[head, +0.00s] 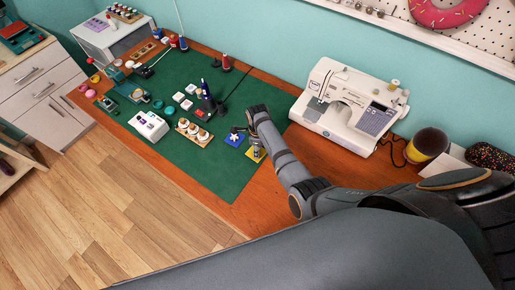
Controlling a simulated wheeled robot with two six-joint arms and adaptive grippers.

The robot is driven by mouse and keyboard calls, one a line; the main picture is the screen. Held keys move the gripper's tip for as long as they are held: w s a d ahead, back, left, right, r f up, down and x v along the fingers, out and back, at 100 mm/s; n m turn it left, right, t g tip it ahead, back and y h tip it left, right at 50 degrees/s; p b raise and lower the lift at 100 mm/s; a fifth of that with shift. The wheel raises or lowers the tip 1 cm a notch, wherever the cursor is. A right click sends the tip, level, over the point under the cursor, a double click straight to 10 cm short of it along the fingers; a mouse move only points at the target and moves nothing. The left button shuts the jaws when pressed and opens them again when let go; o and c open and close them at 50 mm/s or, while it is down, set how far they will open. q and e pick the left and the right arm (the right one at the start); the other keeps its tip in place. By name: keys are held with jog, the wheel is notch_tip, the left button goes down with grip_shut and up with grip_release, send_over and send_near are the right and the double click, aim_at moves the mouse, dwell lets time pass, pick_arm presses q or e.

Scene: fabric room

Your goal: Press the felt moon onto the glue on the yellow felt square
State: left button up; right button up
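The yellow felt square (260,157) lies on the green mat (203,170) near its right edge. My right arm reaches in from the lower right, and its wrist is above and beside the square. My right gripper (254,148) appears small and dark over the yellow square and covers part of it. I cannot make out whether its fingers are open or shut. I cannot make out the felt moon or the glue; the gripper hides part of the square. A blue felt square (229,141) with a white star (234,137) lies just left of the yellow one. My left gripper is not in view.
A rack of round-topped pieces (194,132) and a white box (149,125) stand left of the felt squares. A dark blue bottle (206,91) stands behind them. A white sewing machine (347,106) stands at the right. The mat's front part is clear.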

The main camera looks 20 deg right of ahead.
jog(key=o, duration=0.8)
notch_tip(320, 180, up, 12)
jog(key=shift+f, duration=0.1)
dwell(0.3)
